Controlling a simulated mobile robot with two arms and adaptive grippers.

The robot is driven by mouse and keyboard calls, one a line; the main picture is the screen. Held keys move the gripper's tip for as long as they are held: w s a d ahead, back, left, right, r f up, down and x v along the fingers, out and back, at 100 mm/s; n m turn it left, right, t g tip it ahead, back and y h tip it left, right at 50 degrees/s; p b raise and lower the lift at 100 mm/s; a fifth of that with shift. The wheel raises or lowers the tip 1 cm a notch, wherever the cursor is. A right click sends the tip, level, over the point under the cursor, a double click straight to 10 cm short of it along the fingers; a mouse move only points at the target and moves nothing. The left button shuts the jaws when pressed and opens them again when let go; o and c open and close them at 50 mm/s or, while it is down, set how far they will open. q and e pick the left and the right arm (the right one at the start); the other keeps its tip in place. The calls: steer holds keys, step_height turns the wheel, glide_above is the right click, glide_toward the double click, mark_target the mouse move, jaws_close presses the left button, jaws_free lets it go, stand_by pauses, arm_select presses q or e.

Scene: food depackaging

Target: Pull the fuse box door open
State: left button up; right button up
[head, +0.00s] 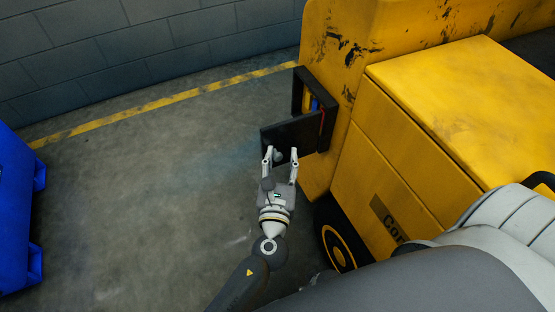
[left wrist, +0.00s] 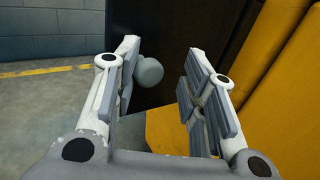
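The fuse box (head: 298,92) is a dark box on the side of a yellow vehicle. Its black door (head: 296,133) stands partly open, swung out toward my left gripper, and coloured parts show inside the box. My left gripper (head: 280,154) is open in front of the door's outer face. A round grey knob (left wrist: 149,71) on the door (left wrist: 172,40) shows between the spread fingers in the left wrist view, close to the left finger. I cannot tell whether that finger touches it. The right finger is clear of it. My right gripper is not in view.
The yellow vehicle (head: 445,95) fills the right side, with a wheel (head: 340,247) below. A blue container (head: 18,215) stands at the left edge. Open concrete floor (head: 130,190) lies between them, with a yellow line and a block wall (head: 140,40) behind.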

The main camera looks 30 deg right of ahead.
arm_select(q)
steer(key=shift+o, duration=0.2)
steer(key=shift+d+r, duration=0.25)
steer(key=shift+r, duration=0.15)
steer(key=shift+a, duration=0.2)
steer(key=v, duration=1.2)
steer(key=shift+f, duration=0.15)
